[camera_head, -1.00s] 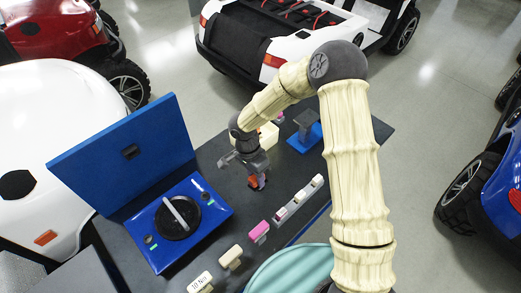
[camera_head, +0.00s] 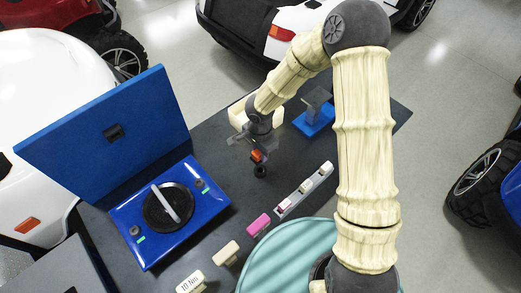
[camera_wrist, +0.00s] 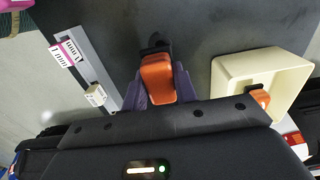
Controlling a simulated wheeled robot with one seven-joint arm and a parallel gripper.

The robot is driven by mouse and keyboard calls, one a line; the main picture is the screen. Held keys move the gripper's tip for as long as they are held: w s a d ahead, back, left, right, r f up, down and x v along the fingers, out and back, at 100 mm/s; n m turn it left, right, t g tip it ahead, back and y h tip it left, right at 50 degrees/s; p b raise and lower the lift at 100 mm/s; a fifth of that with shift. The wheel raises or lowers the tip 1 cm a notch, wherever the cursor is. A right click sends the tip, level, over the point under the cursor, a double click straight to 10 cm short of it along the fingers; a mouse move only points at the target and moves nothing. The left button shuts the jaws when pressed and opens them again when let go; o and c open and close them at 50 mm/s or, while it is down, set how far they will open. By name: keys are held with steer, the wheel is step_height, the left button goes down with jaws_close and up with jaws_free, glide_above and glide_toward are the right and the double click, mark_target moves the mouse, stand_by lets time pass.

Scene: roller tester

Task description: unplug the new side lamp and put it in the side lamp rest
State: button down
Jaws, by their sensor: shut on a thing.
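My gripper (camera_head: 257,150) is shut on an orange side lamp (camera_head: 257,156) above the dark bench. In the wrist view the lamp (camera_wrist: 157,78) sits between the two purple fingers. A small black round socket-like piece (camera_head: 260,171) shows just below the lamp; in the wrist view a dark piece (camera_wrist: 155,47) lies just beyond it. I cannot tell whether lamp and socket touch. A second orange lamp (camera_wrist: 258,97) lies in a cream open box (camera_wrist: 235,66), right of my gripper in the wrist view. The box is partly hidden behind my arm in the head view. I cannot identify the lamp rest for sure.
A blue tester (camera_head: 127,222) with a round dial and raised lid stands at left. A grey rail (camera_head: 291,207) holds small cream and pink blocks. A pink block (camera_head: 258,224) and cream blocks lie near the front edge. A blue stand (camera_head: 315,122) is at the back right.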

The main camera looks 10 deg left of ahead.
steer(key=shift+w+f+b, duration=0.1)
steer(key=shift+b, duration=0.35)
steer(key=shift+f+b, duration=0.65)
step_height(320, 180, down, 2)
steer(key=shift+w+b, duration=0.1)
steer(key=shift+b, duration=0.9)
steer(key=shift+s+a+f+b, duration=0.1)
steer(key=shift+s+f+b, duration=0.15)
steer(key=shift+f+b, duration=0.65)
steer(key=shift+w+f, duration=0.15)
steer(key=shift+f, duration=0.05)
steer(key=shift+d, duration=0.2)
steer(key=shift+a+b, duration=0.1)
steer(key=shift+b, duration=0.55)
steer(key=shift+f+b, duration=1.65)
steer(key=shift+b, duration=0.1)
steer(key=c, duration=1)
jaws_free()
steer(key=shift+r, duration=0.1)
